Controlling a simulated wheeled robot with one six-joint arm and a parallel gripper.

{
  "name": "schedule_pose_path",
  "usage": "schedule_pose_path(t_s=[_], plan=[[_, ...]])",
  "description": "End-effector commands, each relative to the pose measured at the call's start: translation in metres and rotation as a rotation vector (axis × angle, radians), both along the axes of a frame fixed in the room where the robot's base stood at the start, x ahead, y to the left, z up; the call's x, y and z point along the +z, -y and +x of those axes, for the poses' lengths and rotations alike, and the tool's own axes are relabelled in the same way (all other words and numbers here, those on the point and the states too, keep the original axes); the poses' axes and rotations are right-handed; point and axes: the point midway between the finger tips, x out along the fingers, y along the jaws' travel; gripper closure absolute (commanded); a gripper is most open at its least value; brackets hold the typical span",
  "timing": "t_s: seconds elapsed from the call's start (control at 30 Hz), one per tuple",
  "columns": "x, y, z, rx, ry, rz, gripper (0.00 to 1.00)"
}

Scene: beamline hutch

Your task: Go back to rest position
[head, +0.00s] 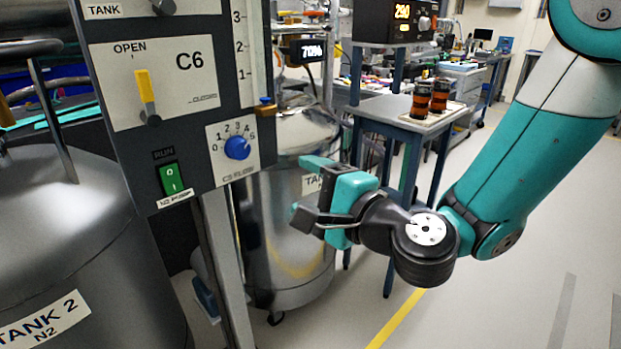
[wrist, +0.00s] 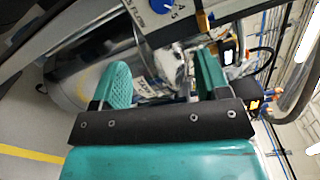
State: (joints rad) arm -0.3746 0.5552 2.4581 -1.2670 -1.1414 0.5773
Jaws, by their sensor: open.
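My gripper (head: 306,188) is open and empty in the head view, in front of a shiny metal tank and to the right of the control panel (head: 180,75). Its teal fingers point left toward the panel's lower right side, apart from it as far as I can tell. In the wrist view, the two fingers of my gripper (wrist: 158,88) stand wide apart with nothing held between them. The panel's blue knob shows beyond the fingers at the top of the wrist view.
The panel carries a yellow-handled lever (head: 146,92), a blue knob (head: 237,148) and a green switch (head: 171,179). Tank 2 (head: 75,240) stands at the left. A small table (head: 400,112) with two dark-and-orange cylinders stands behind my gripper. Open floor (head: 480,310) lies at the lower right.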

Motion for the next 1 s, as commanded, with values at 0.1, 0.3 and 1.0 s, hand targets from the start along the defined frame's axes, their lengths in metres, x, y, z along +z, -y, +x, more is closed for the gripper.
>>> schedule_pose_path(t_s=[0.1,0.3,1.0], plan=[[0.012,-0.007,-0.014,0.097,0.067,-0.084,0.31],[0.021,-0.009,-0.071,0.446,0.285,-0.471,0.31],[0.029,0.152,-0.194,1.181,0.282,-1.407,0.31]])
